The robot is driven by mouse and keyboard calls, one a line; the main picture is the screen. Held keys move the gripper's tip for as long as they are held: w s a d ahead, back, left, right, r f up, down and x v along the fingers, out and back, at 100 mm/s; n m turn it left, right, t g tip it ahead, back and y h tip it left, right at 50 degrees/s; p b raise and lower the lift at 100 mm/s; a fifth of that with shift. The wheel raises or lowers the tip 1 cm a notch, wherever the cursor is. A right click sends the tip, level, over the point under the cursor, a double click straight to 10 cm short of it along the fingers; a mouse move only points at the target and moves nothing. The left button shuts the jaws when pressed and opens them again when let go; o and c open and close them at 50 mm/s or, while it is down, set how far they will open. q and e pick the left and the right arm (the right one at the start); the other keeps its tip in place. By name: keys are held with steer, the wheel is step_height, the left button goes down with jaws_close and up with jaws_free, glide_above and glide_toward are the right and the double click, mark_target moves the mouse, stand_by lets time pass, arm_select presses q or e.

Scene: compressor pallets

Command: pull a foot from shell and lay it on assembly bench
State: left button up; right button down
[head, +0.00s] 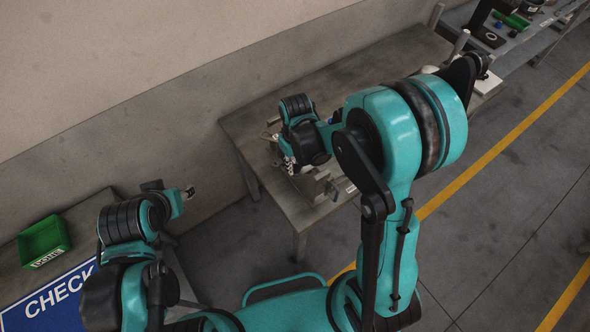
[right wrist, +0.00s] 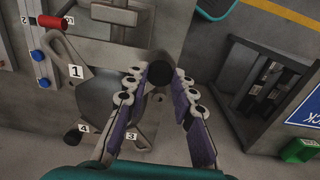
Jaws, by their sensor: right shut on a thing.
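In the right wrist view a dark round foot (right wrist: 161,68) sits between the fingertips of my right gripper (right wrist: 160,82), which is shut on it. The grey shell (right wrist: 92,88) lies under and left of the fingers, with number tags such as 1, 3 and 4. Another dark foot (right wrist: 72,137) shows near tag 4. Whether the held foot is clear of the shell cannot be told. In the head view my right gripper (head: 289,163) is low over the bench (head: 243,124), mostly hidden by its wrist. My left gripper (head: 189,192) is at left, away from the bench; its jaws are too small to read.
A fixture with a red handle (right wrist: 52,22) and a blue knob (right wrist: 37,56) stands beside the shell. In the head view a green bin (head: 43,241) and a blue CHECK sign (head: 50,302) are on the left table. Bare floor lies between the tables.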

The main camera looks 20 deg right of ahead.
mark_target(296, 167)
steer(key=shift+r+p, duration=1.35)
steer(key=shift+r, duration=0.95)
